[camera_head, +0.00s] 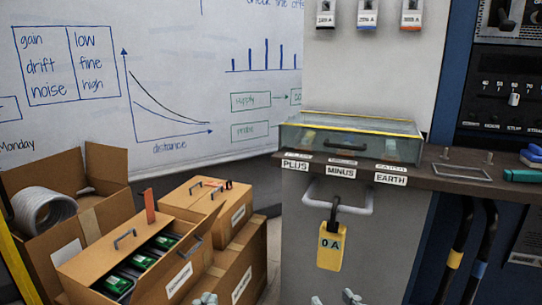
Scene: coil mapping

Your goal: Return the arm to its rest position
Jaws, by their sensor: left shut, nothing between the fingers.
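My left gripper (206,299) shows only its grey fingertips at the bottom edge, in front of the cardboard boxes. Its fingertips are together and it is shut with nothing seen in it. My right gripper (334,300) also shows only its tips at the bottom edge, in front of the grey cabinet. Its two tips stand apart with a gap between them, and nothing is seen in it. Both arms are otherwise out of view below the picture.
Cardboard boxes (175,280) fill the lower left.

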